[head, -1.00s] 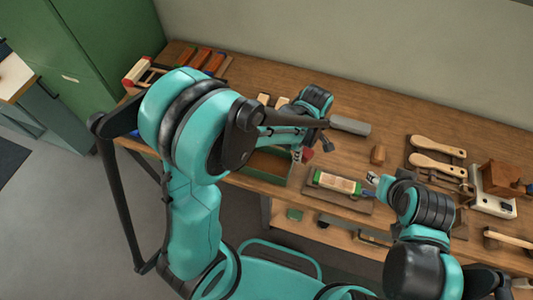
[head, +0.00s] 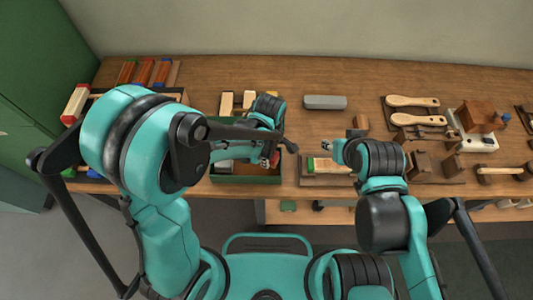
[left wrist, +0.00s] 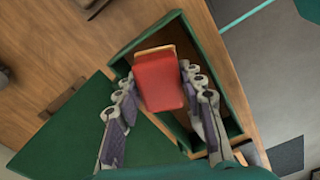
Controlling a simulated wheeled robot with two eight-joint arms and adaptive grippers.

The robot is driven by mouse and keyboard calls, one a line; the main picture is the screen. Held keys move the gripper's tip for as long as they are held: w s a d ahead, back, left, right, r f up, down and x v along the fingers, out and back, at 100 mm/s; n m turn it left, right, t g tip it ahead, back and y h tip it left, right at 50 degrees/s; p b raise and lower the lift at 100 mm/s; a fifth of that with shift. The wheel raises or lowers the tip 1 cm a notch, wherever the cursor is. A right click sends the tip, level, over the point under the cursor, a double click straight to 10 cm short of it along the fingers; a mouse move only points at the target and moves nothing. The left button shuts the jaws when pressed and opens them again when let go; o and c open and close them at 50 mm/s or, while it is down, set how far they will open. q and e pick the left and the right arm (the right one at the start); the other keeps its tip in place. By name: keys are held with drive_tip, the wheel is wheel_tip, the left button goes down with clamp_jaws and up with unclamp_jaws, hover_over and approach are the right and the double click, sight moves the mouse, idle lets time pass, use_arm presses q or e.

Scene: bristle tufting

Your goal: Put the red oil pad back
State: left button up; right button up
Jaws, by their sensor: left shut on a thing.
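The red oil pad (left wrist: 160,82) is held between the two fingers of my left gripper (left wrist: 165,100) in the left wrist view. It is a red block with a thin tan layer at its far end. It is over the open green box (left wrist: 229,80); I cannot tell whether it touches the box floor. In the head view my left gripper (head: 268,162) is at the right part of the green box (head: 235,179), and the forearm hides some of it. My right gripper (head: 328,147) is beside a wooden block with green bristles (head: 320,164); its finger opening is too small to judge.
A rack of coloured bars (head: 150,72) stands at the back left. A grey bar (head: 325,102) and pale wooden blocks (head: 227,103) lie behind the box. Wooden paddles (head: 412,101), a white device (head: 474,140) and a mallet (head: 505,170) fill the right side.

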use_arm(q)
drive_tip(key=shift+s+d, duration=0.2)
drive_tip(key=shift+d, duration=0.05)
drive_tip(key=shift+f, duration=0.1)
drive_tip(key=shift+w+a+f+b, duration=0.2)
drive_tip(key=shift+f+b, duration=0.15)
drive_tip(key=shift+b, duration=0.15)
drive_tip(key=shift+s+d+f, duration=0.1)
drive_tip(key=shift+f, duration=0.05)
drive_tip(key=o, duration=1.1)
